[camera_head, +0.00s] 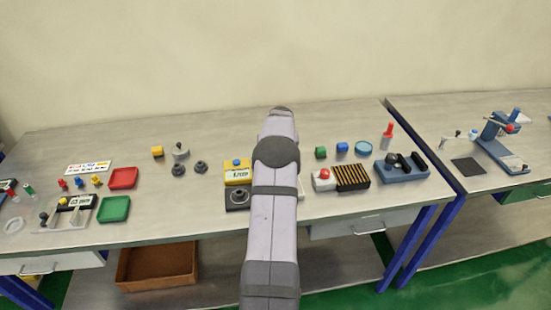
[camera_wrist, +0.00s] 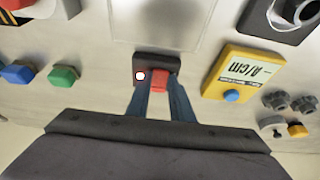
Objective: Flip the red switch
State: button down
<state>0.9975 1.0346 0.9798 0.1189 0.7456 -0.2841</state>
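Whether the fingers touch the switch is too small to tell. In the head view my arm hides the switch and my gripper.
A yellow meter with a blue knob (camera_wrist: 248,72) stands right of the switch in the wrist view. Green (camera_wrist: 63,76) and blue (camera_wrist: 17,73) blocks lie to the left. In the head view, a red button box (camera_head: 323,180) stands right of my arm.

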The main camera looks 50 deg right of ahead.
jog(key=shift+w+d+r+p, duration=0.1)
jog(key=shift+r+p, duration=0.15)
jog(key=shift+p, duration=0.55)
jog(key=shift+g+y+p, duration=0.4)
jog(key=shift+f, duration=0.1)
jog(key=c, duration=1.6)
grip_release()
jog(key=shift+o, duration=0.2)
jog(key=b+v, duration=0.3)
jog(key=v, duration=0.4)
jog(key=shift+r, duration=0.2)
